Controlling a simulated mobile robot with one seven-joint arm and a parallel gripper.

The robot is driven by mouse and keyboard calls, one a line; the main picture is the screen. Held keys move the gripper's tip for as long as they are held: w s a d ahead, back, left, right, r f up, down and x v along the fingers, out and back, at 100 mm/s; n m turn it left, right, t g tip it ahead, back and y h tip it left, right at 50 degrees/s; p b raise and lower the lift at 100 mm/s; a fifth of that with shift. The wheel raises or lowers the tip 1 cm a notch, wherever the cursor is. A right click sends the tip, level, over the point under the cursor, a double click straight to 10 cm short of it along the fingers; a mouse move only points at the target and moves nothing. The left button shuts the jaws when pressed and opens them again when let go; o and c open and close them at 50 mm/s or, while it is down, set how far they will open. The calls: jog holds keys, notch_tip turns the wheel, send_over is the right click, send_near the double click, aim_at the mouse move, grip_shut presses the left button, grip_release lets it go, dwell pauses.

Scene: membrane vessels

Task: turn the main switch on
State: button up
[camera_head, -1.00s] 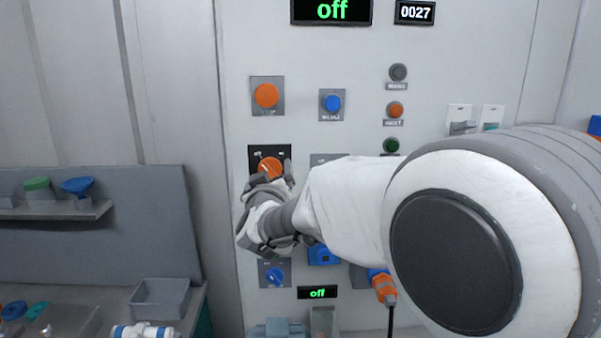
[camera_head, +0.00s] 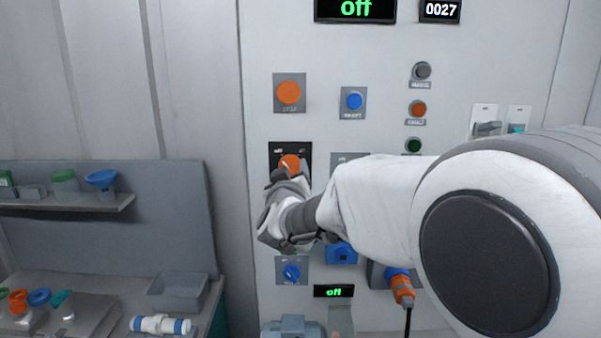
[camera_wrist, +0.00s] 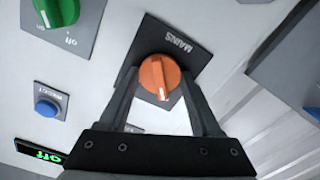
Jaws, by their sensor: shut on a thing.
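The main switch is an orange rotary knob (camera_head: 289,163) on a black plate, low on the pale panel below the orange stop button. In the wrist view the orange knob (camera_wrist: 160,77) sits on a dark plate marked MAINS, with a white pointer line near its lower edge. My gripper (camera_wrist: 163,88) has one finger on each side of the knob and is shut on it. In the head view my gripper (camera_head: 287,178) covers the knob's lower part. The upper display (camera_head: 355,9) reads "off".
A blue button (camera_head: 354,101) and an orange stop button (camera_head: 288,92) are above. A blue knob (camera_head: 291,273) and a lower display (camera_head: 334,291) reading "off" are below. A green knob (camera_wrist: 57,11) is nearby in the wrist view. A shelf (camera_head: 60,203) stands at left.

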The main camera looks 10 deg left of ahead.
jog(key=shift+a+m+b, duration=0.1)
jog(key=shift+m+b, duration=4.9)
jog(key=shift+m, duration=2.9)
jog(key=o, duration=1.4)
jog(key=shift+c, duration=0.2)
jog(key=shift+s, duration=0.1)
jog(key=v, duration=1.7)
jog(key=shift+s, duration=0.15)
